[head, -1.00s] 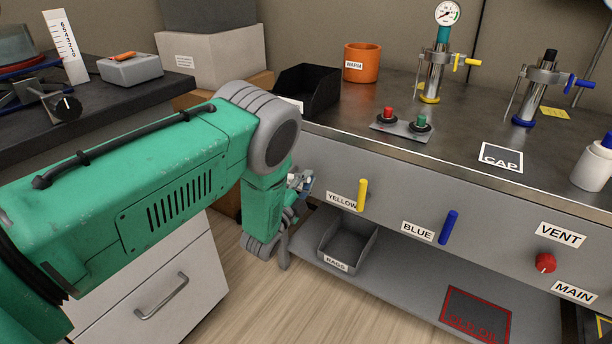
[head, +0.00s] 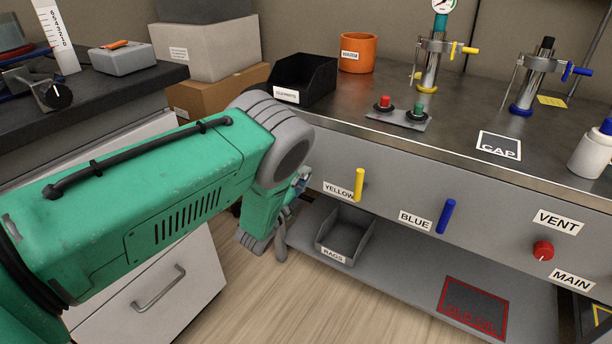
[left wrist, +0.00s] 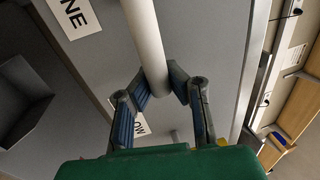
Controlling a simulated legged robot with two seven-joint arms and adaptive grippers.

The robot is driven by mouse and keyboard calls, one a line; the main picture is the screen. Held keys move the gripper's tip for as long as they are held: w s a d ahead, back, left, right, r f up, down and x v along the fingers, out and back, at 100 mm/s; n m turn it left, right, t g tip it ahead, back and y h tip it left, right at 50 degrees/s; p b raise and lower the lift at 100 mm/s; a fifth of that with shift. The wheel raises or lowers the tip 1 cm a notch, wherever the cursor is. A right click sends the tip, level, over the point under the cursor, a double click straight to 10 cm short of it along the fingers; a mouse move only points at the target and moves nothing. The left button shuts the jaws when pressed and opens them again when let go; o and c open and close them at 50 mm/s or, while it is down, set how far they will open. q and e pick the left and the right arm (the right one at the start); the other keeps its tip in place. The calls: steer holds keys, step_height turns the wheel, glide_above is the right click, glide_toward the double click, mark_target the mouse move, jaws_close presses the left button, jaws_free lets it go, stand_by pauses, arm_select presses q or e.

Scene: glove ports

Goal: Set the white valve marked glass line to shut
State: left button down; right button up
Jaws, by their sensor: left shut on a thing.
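The white valve handle (left wrist: 145,35) is a pale round bar in the left wrist view. It stands out from the grey front panel, beside a label (left wrist: 75,15) of which only "NE" shows. My left gripper (left wrist: 160,82) is shut on this handle, with one finger on each side of the bar. In the head view my left gripper (head: 299,183) is small and mostly behind my green wrist, left of the yellow handle. The white handle is hidden there or too small to make out, so its angle is unclear. My right gripper is not in view.
The yellow handle (head: 359,185) and blue handle (head: 445,216) stand upright on the same panel. A red knob (head: 543,251) sits farther right, between VENT and MAIN labels. The grey rags bin (head: 345,236) is on the shelf below. A white drawer unit (head: 190,265) stands at left.

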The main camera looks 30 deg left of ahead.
arm_select(q)
steer(key=c, duration=1.5)
jaws_free()
steer(key=shift+s+a+f, duration=0.3)
steer(key=shift+a+f, duration=0.05)
steer(key=shift+a, duration=0.1)
steer(key=shift+o, duration=0.2)
steer(key=shift+w, duration=0.1)
steer(key=shift+d, duration=0.1)
steer(key=shift+s, duration=0.35)
steer(key=v, duration=1.1)
steer(key=shift+s, duration=0.2)
steer(key=shift+f, duration=0.1)
